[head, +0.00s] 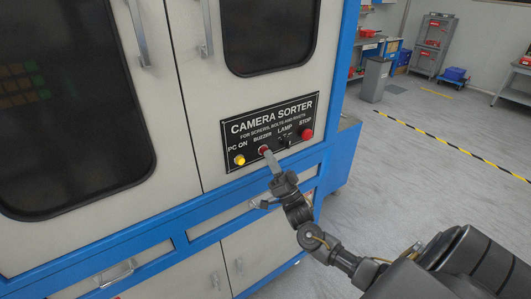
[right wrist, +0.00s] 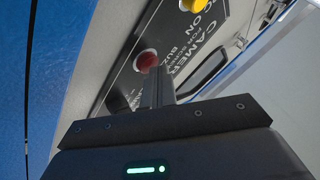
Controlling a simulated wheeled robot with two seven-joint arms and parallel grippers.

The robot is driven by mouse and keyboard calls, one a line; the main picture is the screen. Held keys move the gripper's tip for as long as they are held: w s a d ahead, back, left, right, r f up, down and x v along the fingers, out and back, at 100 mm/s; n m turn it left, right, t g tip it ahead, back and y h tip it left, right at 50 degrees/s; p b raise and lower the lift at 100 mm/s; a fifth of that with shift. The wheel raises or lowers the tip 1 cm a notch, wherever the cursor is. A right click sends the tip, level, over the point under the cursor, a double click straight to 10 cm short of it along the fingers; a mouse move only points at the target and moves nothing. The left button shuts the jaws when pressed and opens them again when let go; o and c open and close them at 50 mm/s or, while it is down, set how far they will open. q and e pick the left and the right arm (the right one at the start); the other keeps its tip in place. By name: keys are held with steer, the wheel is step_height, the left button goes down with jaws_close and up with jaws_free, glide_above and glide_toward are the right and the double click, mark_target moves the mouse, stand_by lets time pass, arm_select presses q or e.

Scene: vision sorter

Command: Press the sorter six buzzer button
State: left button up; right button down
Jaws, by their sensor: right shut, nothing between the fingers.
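The black control panel (head: 270,131) reads "CAMERA SORTER" and sits on the front of the white and blue machine. Its red buzzer button (head: 263,149) is under the BUZZER label, partly covered by my gripper. In the right wrist view the red button (right wrist: 147,61) shows just beyond the fingertips. My right gripper (head: 267,155) is shut and empty, its tips at the buzzer button; it also shows in the right wrist view (right wrist: 158,75). I cannot tell whether the tips touch the button. My left gripper is not in view.
A yellow PC ON button (head: 239,160) is left of the buzzer. A lamp switch (head: 285,141) and a red STOP button (head: 307,134) are to its right. A blue ledge (head: 190,215) runs below the panel. Open floor (head: 400,165) lies at the right.

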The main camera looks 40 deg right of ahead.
steer(key=shift+s, duration=0.8)
steer(key=shift+p, duration=0.3)
steer(key=s+p, duration=0.1)
steer(key=s, duration=0.4)
steer(key=shift+p, duration=0.3)
stand_by(0.3)
